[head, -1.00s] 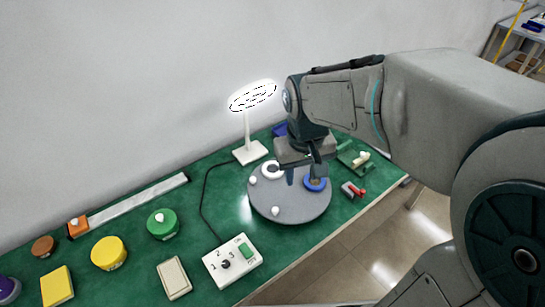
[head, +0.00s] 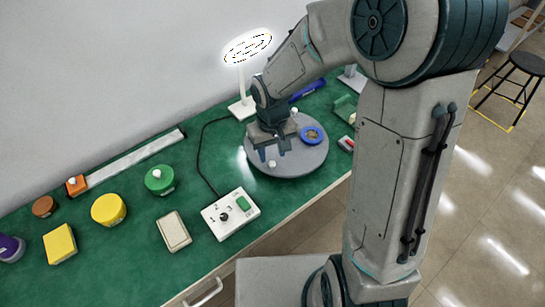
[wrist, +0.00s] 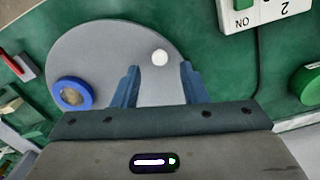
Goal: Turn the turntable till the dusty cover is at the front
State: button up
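The turntable (head: 300,166) is a round grey disc near the right end of the green bench; it also shows in the wrist view (wrist: 100,55). A blue ring-shaped piece (head: 312,135) lies on its right side. A white knob (head: 271,163) stands near its front left, and another (head: 294,111) shows at the back. My gripper (head: 274,155) is over the left part of the disc, pointing down, and hides what lies beneath. In the wrist view its two blue fingers (wrist: 160,82) are apart and empty, with a white knob beyond them. I cannot tell which piece is the dusty cover.
A white switch box (head: 232,215) stands at the front left of the turntable, its cable running behind. A lamp (head: 242,108) stands behind. Green (head: 160,179) and yellow (head: 109,210) round containers and a beige block (head: 174,231) are further left. A red-handled item (head: 346,143) lies to the right.

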aim_at(272, 162)
jog(key=shift+f, duration=1.65)
grip_shut()
jog(key=shift+w, duration=0.1)
